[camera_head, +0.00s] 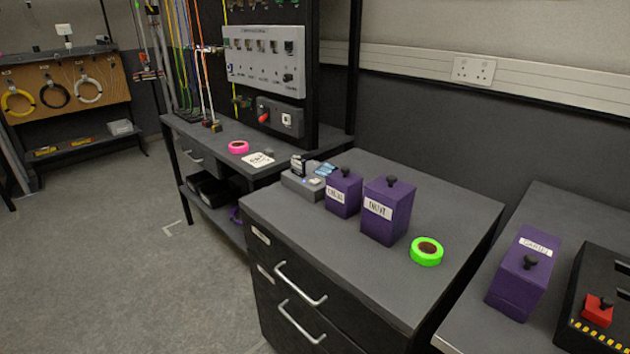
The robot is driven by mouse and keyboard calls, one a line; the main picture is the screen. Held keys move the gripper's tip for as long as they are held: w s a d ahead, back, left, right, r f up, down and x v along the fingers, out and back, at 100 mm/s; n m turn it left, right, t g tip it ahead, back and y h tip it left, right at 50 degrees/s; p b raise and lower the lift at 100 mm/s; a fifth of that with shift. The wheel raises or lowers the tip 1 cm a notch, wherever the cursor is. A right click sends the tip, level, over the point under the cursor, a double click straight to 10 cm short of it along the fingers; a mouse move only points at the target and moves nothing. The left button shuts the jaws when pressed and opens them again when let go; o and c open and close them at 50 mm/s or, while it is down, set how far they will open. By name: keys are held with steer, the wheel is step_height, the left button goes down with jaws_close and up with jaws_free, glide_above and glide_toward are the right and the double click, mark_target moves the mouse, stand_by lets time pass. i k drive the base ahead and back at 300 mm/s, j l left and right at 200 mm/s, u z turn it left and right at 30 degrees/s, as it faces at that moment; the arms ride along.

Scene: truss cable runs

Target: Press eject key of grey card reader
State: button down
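A small grey box (303,186), which looks like the grey card reader, sits at the back left corner of the dark drawer cabinet's top. My gripper is not in view.
The drawer cabinet (440,286) also bears two purple knobbed boxes (343,195) (388,211) and a green tape roll (427,252). Another purple box (524,273) and a black unit with a red button (598,310) are on the right surface. The floor at left is clear.

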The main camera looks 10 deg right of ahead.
mark_target(314, 182)
steer(key=i+j, duration=1.75)
